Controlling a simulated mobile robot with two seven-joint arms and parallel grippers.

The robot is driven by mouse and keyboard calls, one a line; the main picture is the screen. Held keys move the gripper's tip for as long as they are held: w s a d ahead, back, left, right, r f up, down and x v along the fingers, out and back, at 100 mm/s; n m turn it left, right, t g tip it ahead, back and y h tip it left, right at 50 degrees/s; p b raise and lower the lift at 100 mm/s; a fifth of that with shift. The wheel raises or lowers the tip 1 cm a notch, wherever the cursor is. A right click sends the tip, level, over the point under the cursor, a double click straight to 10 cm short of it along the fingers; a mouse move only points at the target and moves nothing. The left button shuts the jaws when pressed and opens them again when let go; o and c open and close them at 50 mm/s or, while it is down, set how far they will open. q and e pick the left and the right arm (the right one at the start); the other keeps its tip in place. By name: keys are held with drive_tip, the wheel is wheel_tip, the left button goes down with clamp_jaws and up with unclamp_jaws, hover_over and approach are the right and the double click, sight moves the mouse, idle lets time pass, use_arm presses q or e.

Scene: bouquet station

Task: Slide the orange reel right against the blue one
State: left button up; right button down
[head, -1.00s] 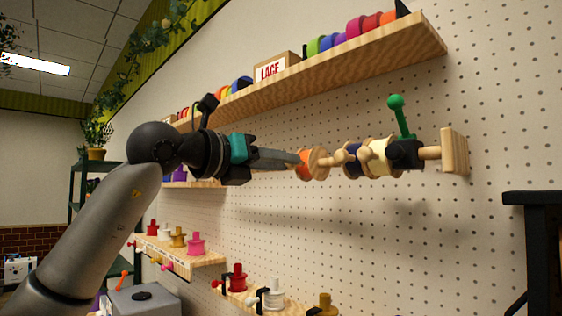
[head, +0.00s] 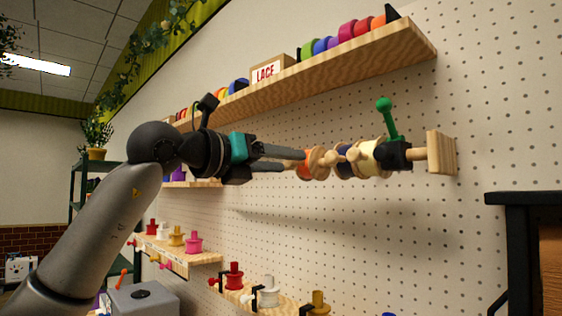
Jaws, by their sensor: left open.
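The orange reel (head: 306,168) with pale wooden ends sits on a wooden peg rail on the pegboard wall. The dark blue reel (head: 344,165) is to its right, partly hidden by pale wooden parts, so I cannot tell how wide the space between the two is. A cream reel (head: 369,157) is right of the blue one. My left gripper (head: 294,160) is open, its two grey fingers pointing right, with the tips at the left side of the orange reel. I cannot tell whether they touch it. My right gripper is not in view.
A black clamp (head: 396,153) with a green handle (head: 387,118) stands right of the cream reel, before the wooden end block (head: 441,153). A shelf (head: 330,74) of coloured ribbon rolls runs above. Lower shelves hold small spools. Bare pegboard lies below the rail.

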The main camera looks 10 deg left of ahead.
use_arm(q)
drive_tip(key=shift+s+a, duration=0.1)
drive_tip(key=shift+s, duration=0.05)
drive_tip(key=b+v, duration=0.2)
drive_tip(key=v, duration=1.3)
drive_tip(key=shift+b, duration=0.4)
